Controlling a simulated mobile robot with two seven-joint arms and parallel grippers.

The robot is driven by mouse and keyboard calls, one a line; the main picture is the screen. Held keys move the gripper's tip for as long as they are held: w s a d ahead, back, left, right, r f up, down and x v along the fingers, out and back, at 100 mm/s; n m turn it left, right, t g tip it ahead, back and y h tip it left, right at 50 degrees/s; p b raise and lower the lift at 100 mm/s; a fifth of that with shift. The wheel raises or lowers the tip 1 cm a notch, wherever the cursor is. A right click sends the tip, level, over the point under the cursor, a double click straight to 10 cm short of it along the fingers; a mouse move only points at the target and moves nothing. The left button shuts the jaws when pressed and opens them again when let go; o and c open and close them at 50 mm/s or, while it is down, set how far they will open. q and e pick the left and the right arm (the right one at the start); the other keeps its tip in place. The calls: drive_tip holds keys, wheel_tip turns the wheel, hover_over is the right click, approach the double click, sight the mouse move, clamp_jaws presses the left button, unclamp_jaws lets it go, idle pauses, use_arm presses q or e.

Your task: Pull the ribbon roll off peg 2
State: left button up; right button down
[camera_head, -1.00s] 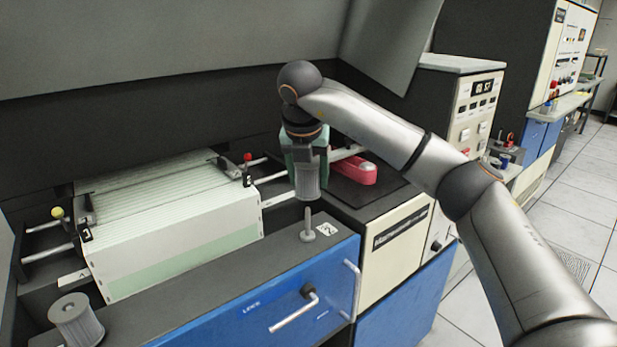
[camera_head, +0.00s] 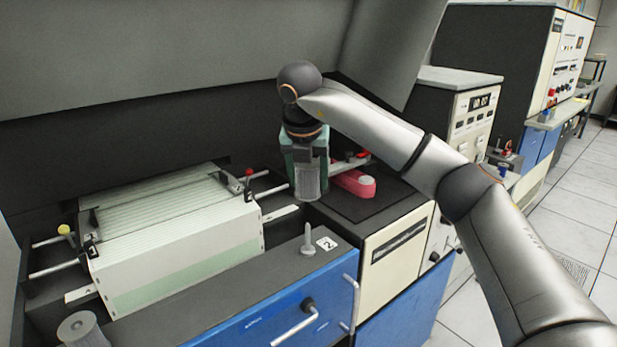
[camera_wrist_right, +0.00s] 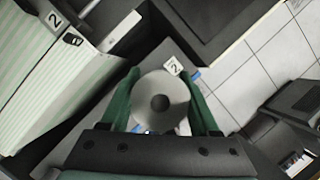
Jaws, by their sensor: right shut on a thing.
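My right gripper (camera_head: 309,163) is shut on a grey ribbon roll (camera_head: 308,183) and holds it upright in the air. Peg 2 (camera_head: 308,239) stands bare on the dark ledge beside a white label (camera_head: 326,243) marked 2. In the head view the roll's lower end is above the peg, with a gap between them. My left gripper is in neither view.
Another grey roll (camera_head: 82,330) stands at the front left of the ledge (camera_head: 250,290). A stack of striped paper (camera_head: 175,255) lies left of the peg. A pink-red object (camera_head: 354,184) lies on the dark top behind the held roll. Blue drawers with handles (camera_head: 298,326) are below.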

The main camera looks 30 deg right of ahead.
drive_tip(key=shift+r+p, duration=0.75)
drive_tip(key=shift+r, duration=0.35)
drive_tip(key=shift+f, duration=0.1)
